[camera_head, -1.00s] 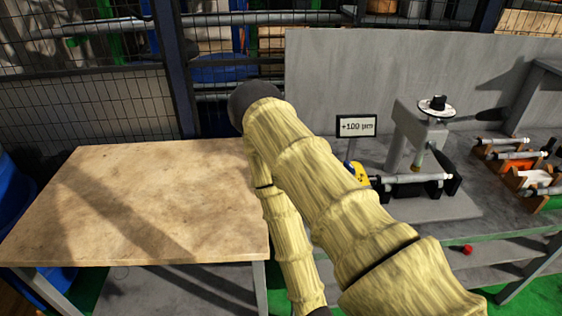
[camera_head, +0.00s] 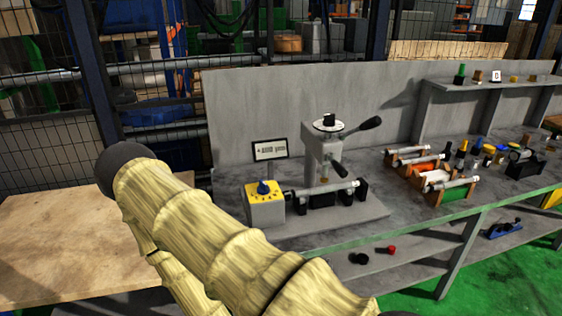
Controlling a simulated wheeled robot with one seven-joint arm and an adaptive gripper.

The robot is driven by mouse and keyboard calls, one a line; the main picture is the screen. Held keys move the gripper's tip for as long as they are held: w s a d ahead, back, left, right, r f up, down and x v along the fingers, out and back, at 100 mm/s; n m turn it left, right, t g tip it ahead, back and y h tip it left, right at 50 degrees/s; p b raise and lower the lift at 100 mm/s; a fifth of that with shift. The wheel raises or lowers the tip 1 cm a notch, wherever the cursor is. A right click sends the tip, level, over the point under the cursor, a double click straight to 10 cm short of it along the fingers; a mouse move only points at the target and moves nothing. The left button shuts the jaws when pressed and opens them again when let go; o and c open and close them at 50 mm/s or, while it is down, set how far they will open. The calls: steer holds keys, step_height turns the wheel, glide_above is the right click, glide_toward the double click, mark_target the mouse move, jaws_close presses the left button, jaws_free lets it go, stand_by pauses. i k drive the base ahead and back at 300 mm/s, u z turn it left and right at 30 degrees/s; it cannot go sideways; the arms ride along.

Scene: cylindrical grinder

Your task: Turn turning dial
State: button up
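A grey box with a yellow face (camera_head: 263,200) stands at the left end of the grinder on the workbench. A blue knob (camera_head: 264,187) sits on the yellow face. A second dial, a white disc with a black knob (camera_head: 328,124), tops the grey grinder column (camera_head: 322,155). I cannot tell from the frames which one the task calls the turning dial. A horizontal metal cylinder (camera_head: 325,190) lies between black supports below the column. My arm crosses the lower left, its upper end left of the yellow-faced box. My gripper is not in view.
A small display (camera_head: 270,150) stands behind the yellow-faced box; its text is blurred. Orange racks with metal cylinders (camera_head: 430,172) and several small items are farther right on the bench (camera_head: 400,215). Black levers (camera_head: 362,124) stick out from the column. A bare wooden table (camera_head: 50,245) is at left.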

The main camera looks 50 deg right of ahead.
mark_target(262, 189)
steer(key=z, duration=0.8)
